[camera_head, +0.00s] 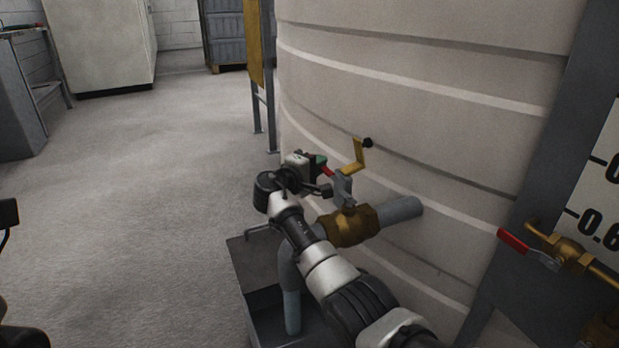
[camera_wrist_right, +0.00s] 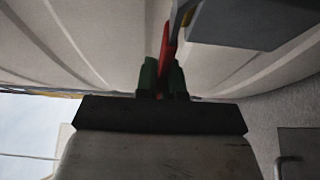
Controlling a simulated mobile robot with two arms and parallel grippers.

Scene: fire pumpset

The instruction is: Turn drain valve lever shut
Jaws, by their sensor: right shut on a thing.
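The drain valve (camera_head: 352,227) has a brass body on a grey pipe that comes out of the pale tank. Its lever has a grey metal part (camera_head: 343,188) above the body and a red grip (camera_head: 328,172), mostly hidden by my gripper. My right gripper (camera_head: 322,165) is at the lever's red end. In the right wrist view the green-tipped fingers of the right gripper (camera_wrist_right: 163,82) are closed around the red grip (camera_wrist_right: 166,45), one on each side. My left gripper cannot be made out in the head view.
A yellow crank (camera_head: 357,156) with a black knob stands just behind the lever. A second brass valve (camera_head: 568,252) with a red handle is at the right. A grey open sump (camera_head: 246,282) lies below the pipe.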

